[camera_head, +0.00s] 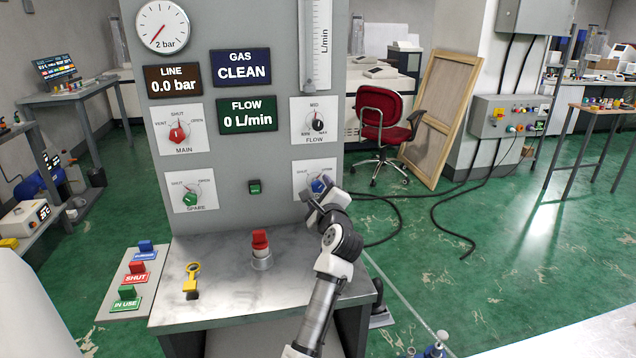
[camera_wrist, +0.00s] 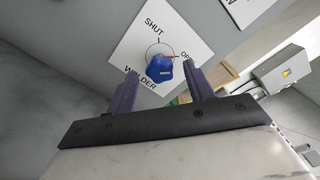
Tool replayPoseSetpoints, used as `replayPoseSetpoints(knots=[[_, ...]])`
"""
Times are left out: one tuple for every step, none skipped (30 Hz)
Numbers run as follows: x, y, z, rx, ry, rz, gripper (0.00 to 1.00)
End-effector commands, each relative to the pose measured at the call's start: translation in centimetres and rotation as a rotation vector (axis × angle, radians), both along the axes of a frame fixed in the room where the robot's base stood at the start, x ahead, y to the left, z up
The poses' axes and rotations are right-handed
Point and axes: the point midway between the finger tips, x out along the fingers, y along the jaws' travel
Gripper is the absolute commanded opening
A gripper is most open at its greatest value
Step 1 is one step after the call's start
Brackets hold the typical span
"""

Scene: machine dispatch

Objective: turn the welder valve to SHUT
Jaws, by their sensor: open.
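The welder valve is a blue knob (camera_wrist: 158,68) on a white square plate (camera_wrist: 142,38) marked SHUT, OPEN and WELDER. A red pointer at the knob points toward OPEN. In the head view the blue knob (camera_head: 321,184) sits low on the right of the grey panel, partly covered by my gripper (camera_head: 320,203). In the wrist view my gripper (camera_wrist: 160,77) is open, with its two dark fingers on either side of the knob. The knob shows between the fingertips; I cannot tell whether they touch it.
Other knobs, the red MAIN (camera_head: 178,134), green SPARE (camera_head: 191,197) and black FLOW (camera_head: 317,124), are on the panel. A metal bench (camera_head: 225,285) below holds a red-topped part (camera_head: 261,248) and a yellow key-like piece (camera_head: 191,278). Coloured tags (camera_head: 135,279) lie at left.

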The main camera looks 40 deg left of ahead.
Motion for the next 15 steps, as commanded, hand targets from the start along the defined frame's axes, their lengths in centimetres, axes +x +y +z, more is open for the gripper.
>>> replayPoseSetpoints(knots=[[0.5, 0.6, 0.2, -0.001, 0.002, 0.001, 0.52], [0.8, 0.8, 0.2, 0.001, 0.001, 0.0, 0.52], [1.1, 1.2, 0.2, 0.0, 0.001, 0.001, 0.52], [1.2, 1.4, 0.1, 0.0, 0.001, 0.001, 0.52], [1.4, 1.7, 0.1, -0.001, 0.001, 0.001, 0.52], [1.6, 1.9, 0.1, 0.0, -0.001, 0.001, 0.52], [1.7, 2.0, 0.1, 0.0, -0.001, 0.001, 0.52], [1.8, 2.1, 0.1, 0.0, -0.001, 0.001, 0.52], [1.9, 2.2, 0.1, 0.0, -0.001, 0.001, 0.52], [1.9, 2.3, 0.1, 0.0, -0.001, 0.001, 0.52], [2.0, 2.3, 0.0, 0.0, -0.001, 0.001, 0.52], [2.0, 2.4, 0.0, 0.0, -0.001, 0.001, 0.52], [2.0, 2.4, 0.0, 0.0, -0.001, 0.001, 0.52], [2.0, 2.4, 0.0, 0.0, -0.001, 0.001, 0.52], [2.0, 2.4, 0.0, 0.0, -0.001, 0.001, 0.52]])
